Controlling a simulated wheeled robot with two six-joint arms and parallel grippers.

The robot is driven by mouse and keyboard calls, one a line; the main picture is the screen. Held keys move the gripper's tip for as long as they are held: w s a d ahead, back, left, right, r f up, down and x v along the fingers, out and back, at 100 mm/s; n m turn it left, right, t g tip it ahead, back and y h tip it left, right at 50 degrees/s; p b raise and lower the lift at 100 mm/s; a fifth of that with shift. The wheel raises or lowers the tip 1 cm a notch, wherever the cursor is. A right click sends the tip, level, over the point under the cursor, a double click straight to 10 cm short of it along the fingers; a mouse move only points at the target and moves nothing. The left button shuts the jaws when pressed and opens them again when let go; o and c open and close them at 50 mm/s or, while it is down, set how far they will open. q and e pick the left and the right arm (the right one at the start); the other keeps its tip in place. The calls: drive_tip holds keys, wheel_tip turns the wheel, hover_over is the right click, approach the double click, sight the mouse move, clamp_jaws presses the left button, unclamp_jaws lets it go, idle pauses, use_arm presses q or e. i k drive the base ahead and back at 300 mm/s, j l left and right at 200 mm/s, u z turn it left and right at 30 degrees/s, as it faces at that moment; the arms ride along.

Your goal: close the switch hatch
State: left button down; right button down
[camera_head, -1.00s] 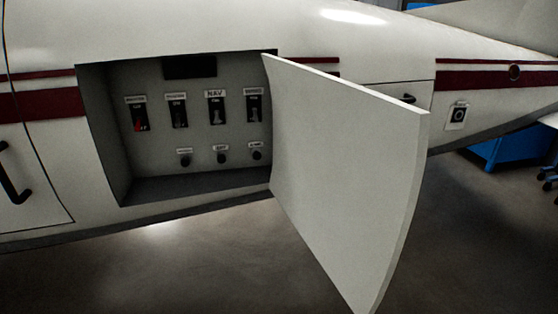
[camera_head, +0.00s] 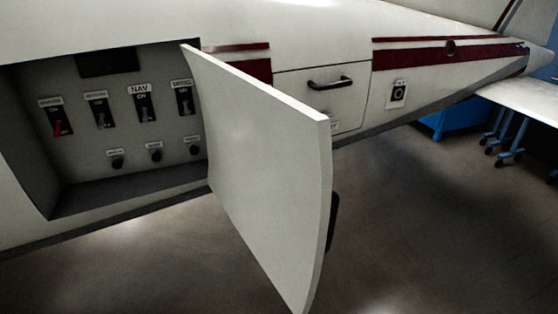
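The switch hatch (camera_head: 258,165) is a white, slightly curved panel that stands open, sticking out from the right edge of the switch recess toward me. A dark handle (camera_head: 333,221) shows partly behind its outer edge. The switch recess (camera_head: 125,130) is in the left part of the view, with a row of toggle switches, one of them with a red lever (camera_head: 58,129), and small round knobs below. Neither of my grippers is in view.
The white fuselage has dark red stripes. Right of the hatch is a closed panel with a black handle (camera_head: 330,83). A blue cabinet (camera_head: 455,117) and wheeled blue stands (camera_head: 500,135) are at the right rear. The floor at lower right is clear.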

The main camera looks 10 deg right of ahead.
sight(270, 167)
drive_tip(key=i+l+u, duration=0.1)
drive_tip(key=l, duration=0.3)
drive_tip(key=i+l+u, duration=0.1)
drive_tip(key=i+l, duration=0.15)
drive_tip(key=l, duration=0.15)
drive_tip(key=i+l, duration=0.1)
drive_tip(key=l, duration=0.3)
drive_tip(key=i+l+u, duration=0.15)
drive_tip(key=l, duration=0.25)
drive_tip(key=u, duration=1.05)
